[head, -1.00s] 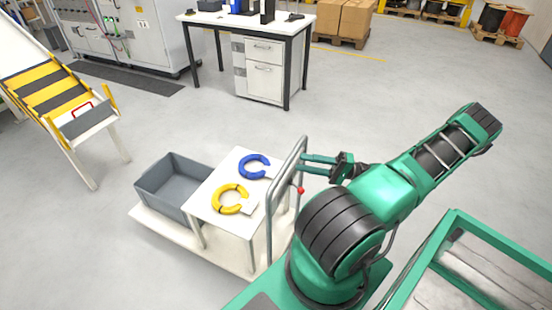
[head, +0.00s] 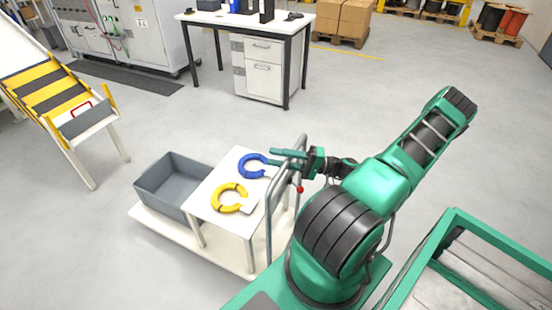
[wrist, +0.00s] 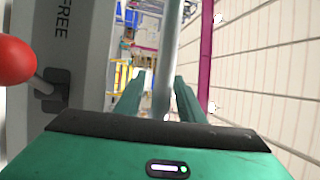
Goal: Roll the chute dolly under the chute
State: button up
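The chute dolly (head: 160,226) is a low cream platform with a grey bin (head: 163,184), a small white table and an upright metal push handle (head: 268,225). The striped yellow and black chute (head: 50,90) stands apart from it at the far left. My gripper (head: 271,157) reaches across the handle's top from the right. In the wrist view my gripper (wrist: 160,75) is open, with a handle bar (wrist: 170,45) between its fingers. A red knob (head: 300,189) sits on the handle; the wrist view shows the red knob (wrist: 15,60) beside lettering reading "FREE".
A blue ring (head: 248,167) and a yellow ring (head: 222,205) lie on the dolly's small white table. A desk (head: 245,22) and grey cabinets (head: 140,40) stand behind. The floor (head: 155,125) between dolly and chute is clear.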

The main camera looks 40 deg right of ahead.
grip_shut()
jog(key=w+a, duration=0.5)
jog(key=w, duration=0.8)
jog(key=w+a, duration=0.5)
jog(key=w, duration=0.9)
jog(key=w+a, duration=0.6)
jog(key=w, duration=0.8)
jog(key=shift+f, duration=0.2)
jog(key=shift+w, duration=0.15)
grip_release()
jog(key=shift+w, duration=0.1)
jog(key=shift+r, duration=0.1)
jog(key=v, duration=1.1)
